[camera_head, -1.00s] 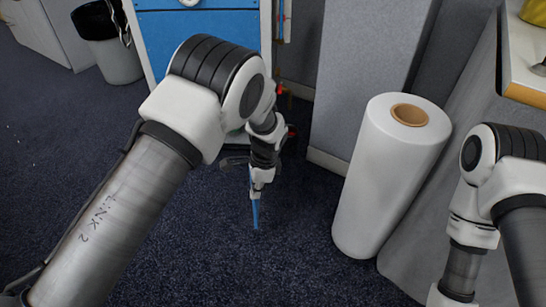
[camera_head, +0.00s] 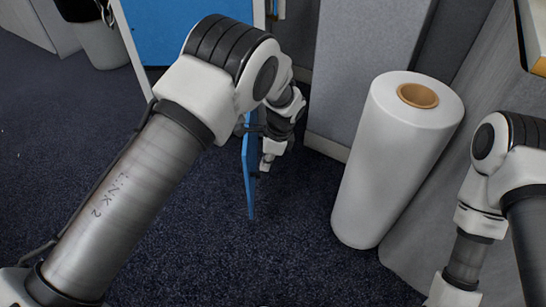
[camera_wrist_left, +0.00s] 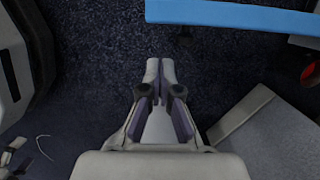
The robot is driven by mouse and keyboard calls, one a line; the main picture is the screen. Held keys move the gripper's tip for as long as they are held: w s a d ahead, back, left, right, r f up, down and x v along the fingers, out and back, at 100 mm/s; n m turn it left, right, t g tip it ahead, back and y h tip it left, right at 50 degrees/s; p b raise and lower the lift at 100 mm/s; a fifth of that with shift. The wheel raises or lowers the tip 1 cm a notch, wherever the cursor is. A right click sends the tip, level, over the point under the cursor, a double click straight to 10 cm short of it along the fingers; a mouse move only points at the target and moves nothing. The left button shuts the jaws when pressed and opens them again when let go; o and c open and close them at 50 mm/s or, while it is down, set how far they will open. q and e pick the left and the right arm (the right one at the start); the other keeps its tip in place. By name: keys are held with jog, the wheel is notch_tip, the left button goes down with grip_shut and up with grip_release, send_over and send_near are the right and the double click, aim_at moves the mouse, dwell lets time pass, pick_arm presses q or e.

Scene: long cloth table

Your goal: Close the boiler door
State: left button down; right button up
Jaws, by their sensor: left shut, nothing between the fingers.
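The boiler (camera_head: 138,45) stands at the top of the head view, a white frame with a blue front, partly cut off and partly behind my left arm. The boiler door (camera_head: 250,180) is a narrow blue panel seen nearly edge-on, standing open below it. My left gripper (camera_head: 267,164) is just right of the door, low over the floor; I cannot tell if it touches. In the left wrist view, the left gripper (camera_wrist_left: 160,68) is shut and empty, with a blue bar, likely the door (camera_wrist_left: 235,17), beyond its fingertips. My right gripper is out of view.
A tall white roll (camera_head: 395,160) stands on the dark carpet to the right. A grey partition (camera_head: 360,65) is behind it. A bin (camera_head: 103,42) is at the upper left. A table corner (camera_head: 535,35) shows at upper right. The carpet in front is clear.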

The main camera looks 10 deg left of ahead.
pick_arm(q)
jog(key=shift+s+a+r+b, duration=0.15)
jog(key=shift+a+b, duration=0.1)
jog(key=shift+a, duration=0.55)
jog(key=shift+s+a+r+b, duration=0.15)
jog(key=shift+a+b, duration=0.1)
jog(key=shift+a, duration=0.55)
jog(key=shift+a, duration=0.1)
